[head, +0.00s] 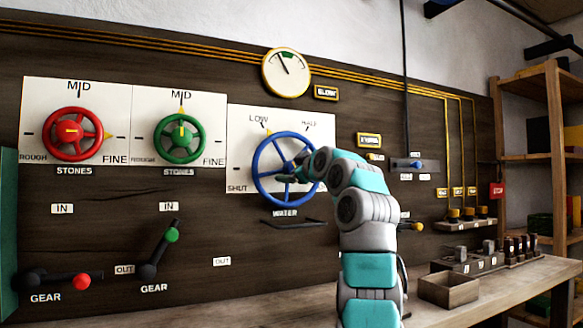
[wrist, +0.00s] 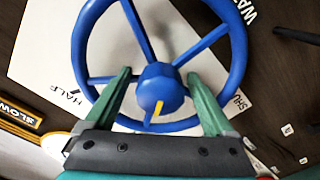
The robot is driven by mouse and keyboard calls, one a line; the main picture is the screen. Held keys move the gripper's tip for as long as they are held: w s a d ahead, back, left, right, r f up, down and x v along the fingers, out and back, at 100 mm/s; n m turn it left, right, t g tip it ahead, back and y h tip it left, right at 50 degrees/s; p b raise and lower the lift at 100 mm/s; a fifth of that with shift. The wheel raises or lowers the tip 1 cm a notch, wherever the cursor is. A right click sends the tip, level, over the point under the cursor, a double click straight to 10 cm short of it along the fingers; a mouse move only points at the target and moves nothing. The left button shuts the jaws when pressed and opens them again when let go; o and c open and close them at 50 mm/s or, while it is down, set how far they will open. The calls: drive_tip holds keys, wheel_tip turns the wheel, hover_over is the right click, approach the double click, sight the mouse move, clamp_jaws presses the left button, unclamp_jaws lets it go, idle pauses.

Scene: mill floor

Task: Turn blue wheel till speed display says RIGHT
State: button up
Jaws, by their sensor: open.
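The blue wheel (head: 256,168) is mounted on a white plate marked SHUT, LOW and HALF, labelled WATER. In the wrist view the blue wheel (wrist: 239,50) fills the upper middle, with a yellow mark on its hub. My gripper (head: 291,177) is at the wheel's middle. In the wrist view my gripper (wrist: 158,74) is open, with one green finger on each side of the hub; whether they touch it or the spokes I cannot tell. The speed display (head: 326,93) reads SLOW, below a round dial (head: 286,72). It also shows in the wrist view (wrist: 20,113).
Red (head: 72,134) and green (head: 179,138) STONES wheels are to the left. Two GEAR levers, one with a red knob (head: 82,282), one with a green knob (head: 172,235), sit below. A bench (head: 490,288) with a wooden box (head: 449,289) stands at right.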

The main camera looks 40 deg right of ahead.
drive_tip(key=shift+w, duration=0.1)
drive_tip(key=c, duration=1.4)
